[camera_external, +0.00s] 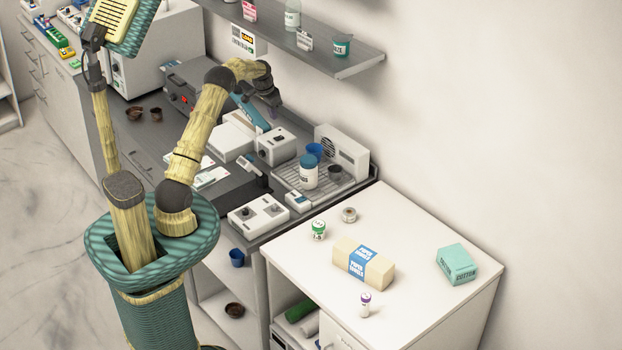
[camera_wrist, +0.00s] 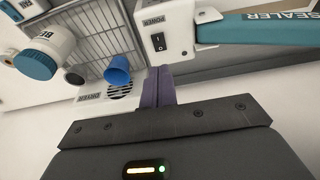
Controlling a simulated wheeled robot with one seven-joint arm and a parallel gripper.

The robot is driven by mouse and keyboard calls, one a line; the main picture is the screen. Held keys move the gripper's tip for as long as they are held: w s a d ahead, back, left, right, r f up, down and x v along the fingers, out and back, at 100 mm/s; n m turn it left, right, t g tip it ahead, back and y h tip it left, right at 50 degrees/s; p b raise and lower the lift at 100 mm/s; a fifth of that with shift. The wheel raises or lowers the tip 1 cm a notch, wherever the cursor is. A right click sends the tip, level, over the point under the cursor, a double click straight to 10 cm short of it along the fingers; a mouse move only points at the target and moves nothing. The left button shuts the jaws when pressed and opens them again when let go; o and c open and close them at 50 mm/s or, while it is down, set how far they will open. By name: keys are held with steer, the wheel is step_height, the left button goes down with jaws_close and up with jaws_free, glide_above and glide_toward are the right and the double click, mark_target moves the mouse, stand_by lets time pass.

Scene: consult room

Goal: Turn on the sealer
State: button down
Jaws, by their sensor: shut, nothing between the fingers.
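The sealer has a teal arm lettered SEALER (camera_wrist: 265,26), which shows in the wrist view at the upper right. It joins a white body with a black rocker power switch (camera_wrist: 158,42) marked POWER. In the external view the teal arm (camera_external: 252,113) lies partly behind my gripper. My gripper (camera_wrist: 157,74) is shut and empty, its purple fingers together just below the switch in the wrist view. Whether the fingertips touch the body I cannot tell. In the external view my gripper (camera_external: 274,113) is above the rear of the counter, near the wall.
A white dryer (camera_external: 342,150) stands beside a wire rack with a blue cup (camera_wrist: 117,70) and a white jar with a blue lid (camera_external: 308,172). A wall shelf (camera_external: 350,66) hangs above.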

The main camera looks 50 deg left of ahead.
mark_target(276, 138)
steer(key=p+x, duration=0.1)
steer(key=x, duration=0.1)
steer(key=p+x, duration=0.1)
steer(key=x, duration=0.2)
steer(key=s+p+x, duration=0.1)
steer(key=x, duration=0.2)
steer(key=shift+p, duration=0.35)
steer(key=shift+f, duration=0.65)
steer(key=shift+f, duration=0.15)
steer(key=shift+s+f+b, duration=0.1)
steer(key=shift+f+b, duration=0.05)
steer(key=shift+b, duration=0.4)
steer(key=shift+w+r, duration=0.4)
steer(key=shift+w, duration=0.3)
